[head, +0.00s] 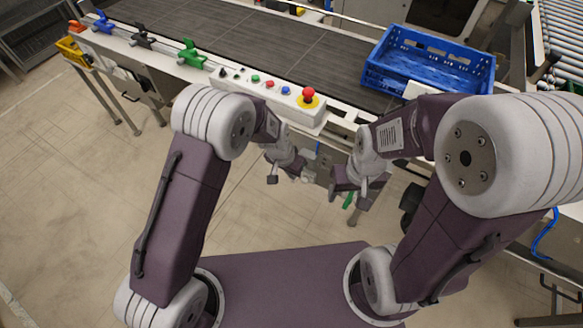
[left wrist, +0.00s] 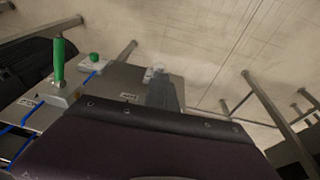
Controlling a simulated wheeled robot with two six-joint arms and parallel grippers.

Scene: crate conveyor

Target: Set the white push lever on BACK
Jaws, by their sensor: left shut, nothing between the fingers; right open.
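I cannot pick out the white push lever for sure. A small whitish piece (left wrist: 153,73) above a grey bar in the left wrist view may be it; any marked position is too small to read. It is beside a grey labelled panel (left wrist: 127,82). My left gripper (head: 303,174) is shut and empty, low in front of the conveyor; its fingers are not clear in its wrist view. My right gripper (head: 340,190) is open, to its right, near a green handle (head: 348,201).
The left wrist view shows an upright green handle (left wrist: 59,62), a green button (left wrist: 94,57) and blue cables. A white button box (head: 262,92) and a blue crate (head: 375,77) are at the conveyor (head: 240,35). Coloured levers line its left edge.

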